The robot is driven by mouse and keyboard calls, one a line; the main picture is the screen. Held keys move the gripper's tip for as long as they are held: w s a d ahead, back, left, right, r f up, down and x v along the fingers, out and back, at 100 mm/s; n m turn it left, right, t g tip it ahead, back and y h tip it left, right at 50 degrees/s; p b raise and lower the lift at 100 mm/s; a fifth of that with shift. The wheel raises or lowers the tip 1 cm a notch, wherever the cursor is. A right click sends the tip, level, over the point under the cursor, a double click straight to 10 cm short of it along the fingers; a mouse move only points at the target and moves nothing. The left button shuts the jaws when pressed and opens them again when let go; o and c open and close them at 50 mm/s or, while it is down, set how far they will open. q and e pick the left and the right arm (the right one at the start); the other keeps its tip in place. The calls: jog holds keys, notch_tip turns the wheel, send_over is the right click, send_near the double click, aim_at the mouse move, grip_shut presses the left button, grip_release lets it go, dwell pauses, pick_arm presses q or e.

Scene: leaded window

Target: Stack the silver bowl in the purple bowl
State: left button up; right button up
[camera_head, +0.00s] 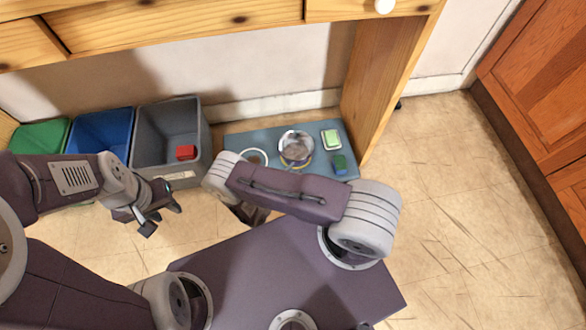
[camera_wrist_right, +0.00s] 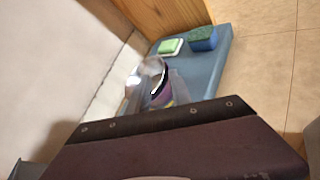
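The silver bowl (camera_head: 296,145) is on the blue-grey mat (camera_head: 236,141); it also shows as a shiny shape in the right wrist view (camera_wrist_right: 143,78). A purple surface with a yellow band, apparently the purple bowl (camera_wrist_right: 164,94), shows right against it. In the head view only a thin coloured edge shows below the silver bowl, so I cannot tell how deeply it sits inside. My right gripper is mostly hidden under its arm, left of and nearer than the bowls; its fingers are not clear. My left gripper (camera_head: 161,217) is open and empty, in front of the grey bin.
A white-rimmed dish (camera_head: 254,157), a green-and-white item (camera_head: 331,139) and a blue-green sponge (camera_head: 340,164) are on the mat. A grey bin (camera_head: 166,128) holds a red block (camera_head: 186,152), beside blue (camera_head: 100,131) and green bins (camera_head: 40,136). A wooden desk overhangs. Floor at right is clear.

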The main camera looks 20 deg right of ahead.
jog(key=s+r+m+g+y, duration=0.3)
jog(key=r+m, duration=0.6)
jog(key=r, duration=0.4)
jog(key=s+a+r+m+g+y, duration=0.1)
jog(key=s+r+m+g+y, duration=0.2)
jog(key=r, duration=1)
jog(key=s+m+y, duration=0.3)
jog(key=m+y, duration=0.2)
jog(key=m, duration=0.2)
jog(key=shift+a+m, duration=0.25)
jog(key=shift+m, duration=0.05)
